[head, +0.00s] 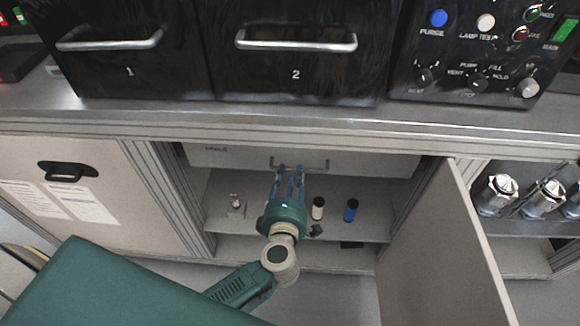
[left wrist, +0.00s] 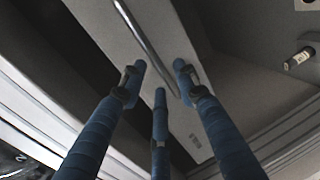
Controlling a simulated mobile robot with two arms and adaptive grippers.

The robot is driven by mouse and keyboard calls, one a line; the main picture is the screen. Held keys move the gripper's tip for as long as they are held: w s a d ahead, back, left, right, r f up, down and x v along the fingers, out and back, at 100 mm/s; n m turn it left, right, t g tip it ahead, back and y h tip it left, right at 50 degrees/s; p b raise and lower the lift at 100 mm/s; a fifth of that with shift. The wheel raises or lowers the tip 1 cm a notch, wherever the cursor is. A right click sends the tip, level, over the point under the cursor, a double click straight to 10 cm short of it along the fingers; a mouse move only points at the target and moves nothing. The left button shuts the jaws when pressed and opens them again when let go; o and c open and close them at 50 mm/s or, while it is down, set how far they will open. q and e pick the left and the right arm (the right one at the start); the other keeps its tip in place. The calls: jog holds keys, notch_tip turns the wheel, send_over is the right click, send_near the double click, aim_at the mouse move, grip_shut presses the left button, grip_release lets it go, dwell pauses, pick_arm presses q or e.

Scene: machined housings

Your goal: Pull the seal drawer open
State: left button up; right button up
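The seal drawer (head: 235,158) is the pale front at the top of the open cabinet bay, with a small dark label at its left that is hard to read. It looks closed or nearly so. Its bar handle (head: 318,165) shows as a metal rod (left wrist: 138,35) in the left wrist view. My left gripper (head: 288,172) is at the left part of the handle, its blue fingers pointing at the drawer. In the left wrist view the fingers (left wrist: 160,75) are spread apart, with the rod running down between them. Contact cannot be made out. My right gripper is not in view.
Below the drawer, a shelf (head: 270,226) holds a white-topped bottle (head: 318,207), a blue bottle (head: 350,210) and a small metal part (head: 236,206). An open cabinet door (head: 440,250) stands at the right. The counter edge (head: 300,126) overhangs the bay.

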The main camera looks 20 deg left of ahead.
aim_at(291, 169)
pick_arm(q)
jog(key=shift+x, duration=1.9)
grip_shut()
